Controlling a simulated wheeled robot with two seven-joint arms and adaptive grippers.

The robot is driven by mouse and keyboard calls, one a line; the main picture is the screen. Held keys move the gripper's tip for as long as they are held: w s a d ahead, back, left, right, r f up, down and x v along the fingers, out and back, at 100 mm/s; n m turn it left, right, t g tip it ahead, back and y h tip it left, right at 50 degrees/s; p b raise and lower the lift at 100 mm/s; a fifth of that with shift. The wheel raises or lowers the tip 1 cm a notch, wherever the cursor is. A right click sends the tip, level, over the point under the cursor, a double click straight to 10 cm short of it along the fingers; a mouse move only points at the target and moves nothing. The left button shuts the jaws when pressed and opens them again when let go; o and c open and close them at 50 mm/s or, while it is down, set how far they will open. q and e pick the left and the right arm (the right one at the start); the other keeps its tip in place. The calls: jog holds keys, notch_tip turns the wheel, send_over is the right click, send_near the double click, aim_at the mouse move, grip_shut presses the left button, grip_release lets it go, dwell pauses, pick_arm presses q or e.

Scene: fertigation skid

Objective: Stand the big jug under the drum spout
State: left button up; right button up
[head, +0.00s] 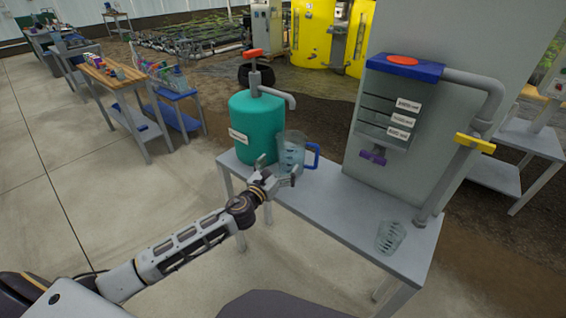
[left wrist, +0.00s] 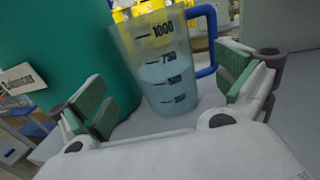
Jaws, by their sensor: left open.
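The big jug (head: 291,150) is clear, with a blue handle on its right and dark scale marks up to 1000. It stands upright on the grey table beside the teal drum (head: 256,125). The drum's grey spout (head: 284,97) ends above the jug's mouth in the head view; exact alignment in depth is hard to tell. My left gripper (head: 277,178) is open at the table's near edge, in front of the jug. In the left wrist view the jug (left wrist: 163,70) shows beyond and between the open fingers (left wrist: 170,95), its handle near the right finger. My right gripper is out of view.
The grey table (head: 340,218) has bare room right of the jug. A smaller clear beaker (head: 390,237) stands at its near right. A grey panel (head: 445,110) carries a tank, pipe and yellow valve handle (head: 474,142). The drum has a red top handle (head: 254,52).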

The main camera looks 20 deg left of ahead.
pick_arm(q)
jog(key=shift+s+a, duration=0.15)
jog(key=shift+s, duration=0.9)
